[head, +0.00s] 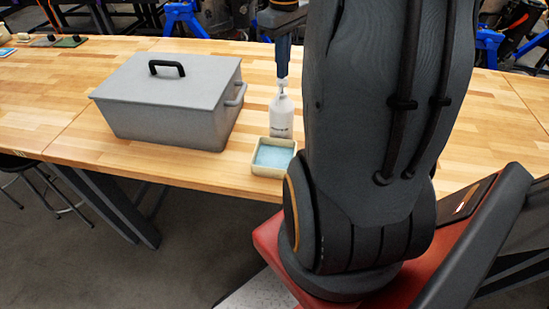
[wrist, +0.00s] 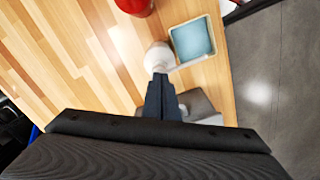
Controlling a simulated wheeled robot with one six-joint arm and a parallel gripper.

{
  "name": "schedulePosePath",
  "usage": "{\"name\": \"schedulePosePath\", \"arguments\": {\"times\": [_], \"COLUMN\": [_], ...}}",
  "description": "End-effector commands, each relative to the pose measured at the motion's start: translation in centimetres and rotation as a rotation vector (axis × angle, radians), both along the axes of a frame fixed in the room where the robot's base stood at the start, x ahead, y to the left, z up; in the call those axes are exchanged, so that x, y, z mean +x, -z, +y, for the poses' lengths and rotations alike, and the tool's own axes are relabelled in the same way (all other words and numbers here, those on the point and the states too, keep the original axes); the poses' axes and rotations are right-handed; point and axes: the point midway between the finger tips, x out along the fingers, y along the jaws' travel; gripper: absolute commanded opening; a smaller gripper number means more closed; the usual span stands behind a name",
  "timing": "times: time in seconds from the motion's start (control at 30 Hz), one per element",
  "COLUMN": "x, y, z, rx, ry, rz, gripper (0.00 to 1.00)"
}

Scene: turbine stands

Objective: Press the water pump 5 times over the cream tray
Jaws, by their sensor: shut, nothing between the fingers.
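The water pump is a white bottle (head: 281,118) with a dark label and a pump head, standing upright on the wooden table. The cream tray (head: 270,171) sits just in front of it and holds something flat and light blue. My gripper (head: 282,78) points straight down, shut and empty, with its tips at or just above the pump head. I cannot tell whether they touch. In the wrist view the fingers (wrist: 163,84) cover part of the white bottle (wrist: 157,55), and the tray (wrist: 195,63) lies beside it at the upper right.
A large grey lidded box (head: 165,105) with a black handle stands left of the bottle. A red round object (wrist: 134,4) shows at the top of the wrist view. The tray is close to the table's front edge. My arm hides the table right of the bottle.

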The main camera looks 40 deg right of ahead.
Motion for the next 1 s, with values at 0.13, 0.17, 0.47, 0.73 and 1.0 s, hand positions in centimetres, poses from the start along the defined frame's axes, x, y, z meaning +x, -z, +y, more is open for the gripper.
{"name": "schedulePosePath", "arguments": {"times": [0.13,0.17,0.47,0.73,1.0], "x": [0.0,0.0,0.1,0.1,0.0], "y": [-0.2,-0.3,-3.0,-5.3,-6.1], "z": [0.0,0.0,0.0,0.0,0.0], "rx": [-0.001,-0.001,-0.002,-0.002,0.000], "ry": [0.000,0.000,0.000,0.000,0.000], "rz": [-0.001,-0.001,-0.002,-0.002,0.000], "gripper": [0.00,0.00,0.00,0.00,0.00]}}
